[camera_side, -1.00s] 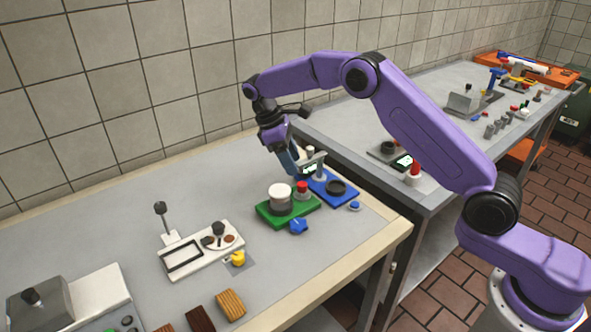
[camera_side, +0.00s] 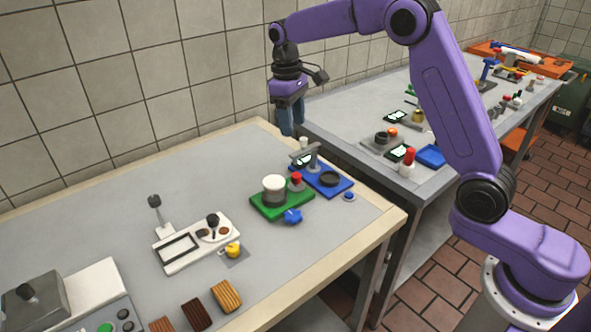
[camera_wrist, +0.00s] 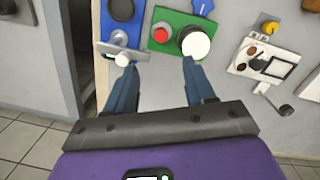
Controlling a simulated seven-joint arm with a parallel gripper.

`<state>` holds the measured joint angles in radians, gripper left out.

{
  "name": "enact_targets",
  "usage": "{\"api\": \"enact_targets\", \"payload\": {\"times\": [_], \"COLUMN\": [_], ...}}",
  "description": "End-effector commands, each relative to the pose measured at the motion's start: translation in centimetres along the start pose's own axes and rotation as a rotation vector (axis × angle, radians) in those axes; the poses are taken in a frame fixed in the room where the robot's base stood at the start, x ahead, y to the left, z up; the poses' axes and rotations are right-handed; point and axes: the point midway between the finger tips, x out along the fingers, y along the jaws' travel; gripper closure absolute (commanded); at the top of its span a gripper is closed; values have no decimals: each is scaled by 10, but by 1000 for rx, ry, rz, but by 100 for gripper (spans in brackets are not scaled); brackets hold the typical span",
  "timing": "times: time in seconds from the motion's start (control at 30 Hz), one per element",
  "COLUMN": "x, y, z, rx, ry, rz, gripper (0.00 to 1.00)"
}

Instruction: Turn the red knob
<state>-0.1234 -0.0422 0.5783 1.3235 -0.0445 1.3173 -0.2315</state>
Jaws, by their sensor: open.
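A red knob (camera_side: 296,179) sits on a grey base on the green board (camera_side: 268,212), beside a white-topped cylinder (camera_side: 273,185). In the wrist view the red knob (camera_wrist: 161,34) shows on the green board, left of the large white top (camera_wrist: 195,43). My gripper (camera_side: 291,130) hangs pointing down, above and behind the boards near the table's back edge. In the wrist view the two blue fingers of my gripper (camera_wrist: 160,68) are spread apart with nothing between them. The red knob lies ahead of the fingertips, apart from them.
A blue board (camera_side: 340,189) with a grey post and white-capped part stands right of the green board. A blue star-shaped knob (camera_side: 292,216) lies in front. A white panel (camera_side: 190,258) stands left. Another red-topped part (camera_side: 408,156) is on the farther table.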

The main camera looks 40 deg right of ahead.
Motion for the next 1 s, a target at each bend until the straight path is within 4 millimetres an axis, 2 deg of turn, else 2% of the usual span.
{"api": "enact_targets", "payload": {"times": [0.1,0.2,0.37,1.0], "x": [-15,-18,-8,107], "y": [2,3,3,0], "z": [9,12,11,2], "rx": [84,116,125,121], "ry": [59,81,83,79], "rz": [-19,-27,-30,-29], "gripper": [46,46,46,46]}}
